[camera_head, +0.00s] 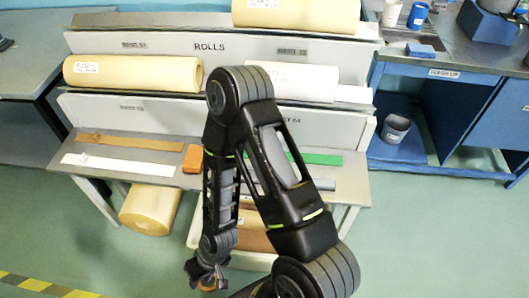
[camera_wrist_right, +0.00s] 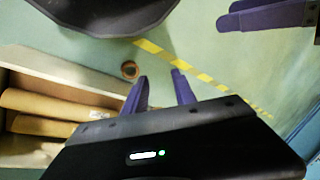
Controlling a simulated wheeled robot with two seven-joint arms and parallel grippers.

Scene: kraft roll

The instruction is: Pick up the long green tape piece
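The long green tape piece (camera_head: 318,159) lies flat on the grey bench shelf in the head view, its left part hidden behind my right arm. My right gripper (camera_head: 208,280) hangs low in front of the bench, well left of and below the tape. In the right wrist view its two purple fingers (camera_wrist_right: 161,88) are apart with nothing between them, over the floor. Purple finger-like parts at the upper right of that view look like my left gripper (camera_wrist_right: 265,15); its opening is unclear.
A brown strip (camera_head: 135,142), a white strip (camera_head: 116,165) and an orange block (camera_head: 193,158) lie left on the shelf. Large paper rolls (camera_head: 133,74) sit above. A small brown ring (camera_wrist_right: 130,70) is on the floor. A box of rolls (camera_wrist_right: 40,126) stands left of my right gripper.

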